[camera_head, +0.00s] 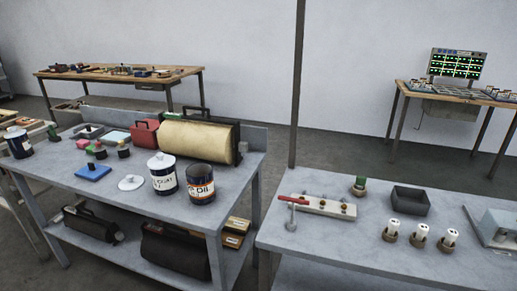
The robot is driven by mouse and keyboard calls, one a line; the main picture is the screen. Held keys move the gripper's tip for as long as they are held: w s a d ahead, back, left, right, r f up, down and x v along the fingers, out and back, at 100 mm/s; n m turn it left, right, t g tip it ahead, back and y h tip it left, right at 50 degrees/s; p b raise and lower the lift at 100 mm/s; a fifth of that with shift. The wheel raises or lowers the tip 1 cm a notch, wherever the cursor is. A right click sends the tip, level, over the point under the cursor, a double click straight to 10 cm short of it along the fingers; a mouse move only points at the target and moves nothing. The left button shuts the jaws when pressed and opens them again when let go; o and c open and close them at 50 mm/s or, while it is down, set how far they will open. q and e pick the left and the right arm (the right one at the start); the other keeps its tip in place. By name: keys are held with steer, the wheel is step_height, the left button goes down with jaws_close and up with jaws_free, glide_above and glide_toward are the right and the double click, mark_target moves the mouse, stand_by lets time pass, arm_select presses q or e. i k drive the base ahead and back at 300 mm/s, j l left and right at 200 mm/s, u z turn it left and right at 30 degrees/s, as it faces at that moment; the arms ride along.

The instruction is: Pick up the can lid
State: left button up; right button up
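A white round can lid (131,183) with a small knob lies flat on the left grey table (125,202), near its front edge. Just right of it stands a dark can with a white lid on top (163,174). Further right is a dark can marked OIL (201,184) with no lid visible on it. A similar can (19,143) with a pale top stands at the far left. Neither of my grippers is in view.
A blue block (93,172) lies left of the lid. A large yellow roll (198,137) and a red box (145,133) stand behind. The right table (335,240) holds a dark tray (410,200) and several white-capped pieces. A gap and a post separate the tables.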

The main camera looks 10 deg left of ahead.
mark_target(131, 182)
steer(key=j+u, duration=0.1)
steer(key=u, duration=0.35)
steer(key=j+u, duration=0.1)
steer(key=u, duration=0.35)
steer(key=i+u, duration=0.1)
steer(key=u, duration=0.35)
steer(key=i+u, duration=0.25)
steer(key=u, duration=0.15)
